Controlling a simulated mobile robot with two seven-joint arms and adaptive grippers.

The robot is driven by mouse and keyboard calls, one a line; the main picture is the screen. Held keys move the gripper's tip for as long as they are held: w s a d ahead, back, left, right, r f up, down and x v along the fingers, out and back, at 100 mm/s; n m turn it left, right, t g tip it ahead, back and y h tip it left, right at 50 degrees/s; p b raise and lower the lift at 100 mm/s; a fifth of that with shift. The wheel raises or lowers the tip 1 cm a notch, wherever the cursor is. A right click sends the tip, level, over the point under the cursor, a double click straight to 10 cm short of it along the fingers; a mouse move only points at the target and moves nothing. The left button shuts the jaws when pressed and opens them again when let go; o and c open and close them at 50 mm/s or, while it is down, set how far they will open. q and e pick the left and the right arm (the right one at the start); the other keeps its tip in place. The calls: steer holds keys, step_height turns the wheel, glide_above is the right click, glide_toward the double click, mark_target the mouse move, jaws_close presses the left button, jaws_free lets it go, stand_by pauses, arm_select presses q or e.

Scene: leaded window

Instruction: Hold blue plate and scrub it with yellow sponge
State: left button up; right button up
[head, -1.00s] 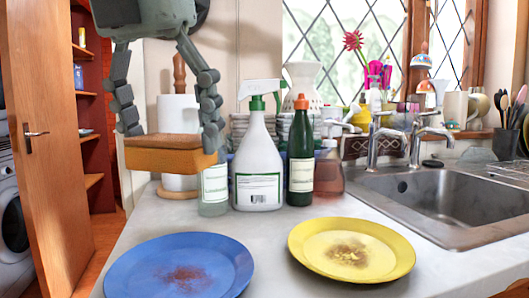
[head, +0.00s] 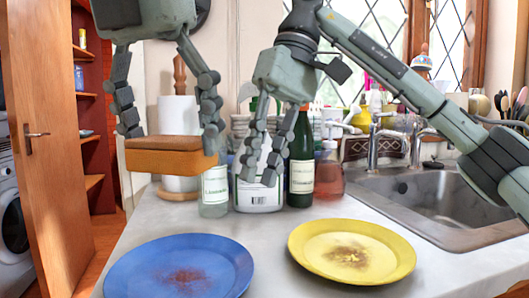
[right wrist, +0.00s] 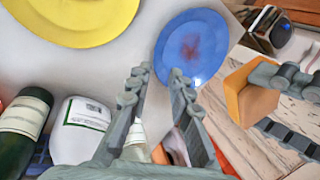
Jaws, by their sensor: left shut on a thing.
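The blue plate (head: 135,270) lies flat on the counter at the front left, with a reddish-brown stain in its middle. It also shows in the right wrist view (right wrist: 200,25). The yellow sponge (head: 170,160), orange-yellow with a browner top, is held in the air by my left gripper (head: 168,137), whose fingers are on its two sides. The sponge also shows in the right wrist view (right wrist: 242,98). My right gripper (head: 259,172) is open and empty, pointing down above the counter, in front of the bottles and behind the plates.
A yellow plate (head: 395,262) with a brown stain lies right of the blue one. A white spray bottle (head: 257,198), a green bottle (head: 301,165) and a clear bottle (head: 214,190) stand behind. A sink (head: 440,200) is at right. The counter between the plates is clear.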

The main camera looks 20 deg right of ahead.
steer(key=x, duration=1)
steer(key=shift+a+f, duration=0.15)
steer(key=shift+f, duration=0.25)
jaws_close()
stand_by(0.5)
arm_select(q)
steer(key=shift+f, duration=0.1)
glide_above(187, 272)
steer(key=s, duration=0.1)
steer(key=shift+s+a+f, duration=0.1)
steer(key=shift+a+f, duration=0.1)
steer(key=shift+f, duration=3)
steer(key=shift+s+a+f, duration=0.1)
steer(key=shift+a+f, duration=0.1)
steer(key=shift+f, duration=3)
